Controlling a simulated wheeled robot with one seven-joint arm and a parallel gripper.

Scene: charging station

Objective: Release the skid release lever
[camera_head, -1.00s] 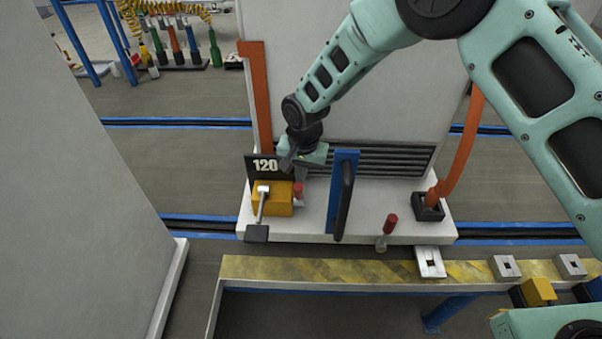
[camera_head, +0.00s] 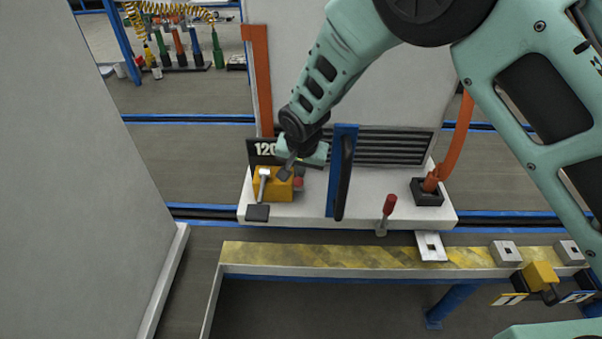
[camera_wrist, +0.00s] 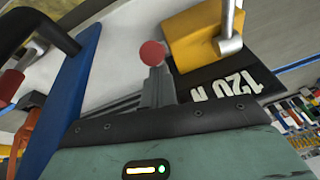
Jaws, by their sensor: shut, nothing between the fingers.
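A yellow block (camera_head: 268,193) sits on the left of the white skid base, with a silver lever (camera_head: 262,186) and a dark pad (camera_head: 257,213) at its front. A red knob (camera_head: 299,183) shows just right of the block. A separate red-handled lever (camera_head: 388,207) stands further right. I cannot tell which is the skid release lever. My gripper (camera_head: 286,171) is shut and empty, over the block's right side by the red knob. In the wrist view, the red knob (camera_wrist: 153,53) appears just beyond my fingers (camera_wrist: 157,88), with the block (camera_wrist: 192,42) to the right; contact is unclear.
A blue upright panel (camera_head: 341,175) with a black handle (camera_head: 345,178) stands right of my gripper. A black "120" sign (camera_head: 258,151) is behind the block. A striped yellow ledge (camera_head: 330,257) runs in front. A large grey panel (camera_head: 85,220) fills the left.

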